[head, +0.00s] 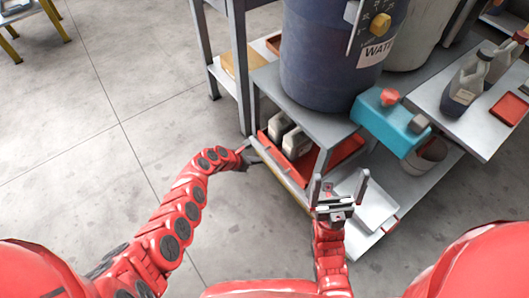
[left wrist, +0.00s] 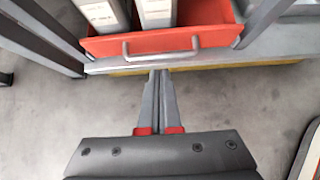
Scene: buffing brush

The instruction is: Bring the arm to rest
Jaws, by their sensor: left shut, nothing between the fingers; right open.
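My left gripper (head: 247,158) is at the end of the red left arm, close to the front edge of the low metal shelf. In the left wrist view the same gripper (left wrist: 159,76) has its two grey fingers together with nothing between them. Its tips are just short of the shelf edge below the red tray's handle in that picture; I cannot tell if they touch. My right gripper (head: 339,181) points up in front of the shelf, its two fingers apart and empty. No buffing brush shows.
The red tray (left wrist: 222,37) holds pale containers; it also shows in the head view (head: 265,141). A dark blue barrel (head: 318,62), a teal container (head: 390,122) and jugs (head: 464,84) stand on the shelving. A white tray (head: 373,212) lies low at right.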

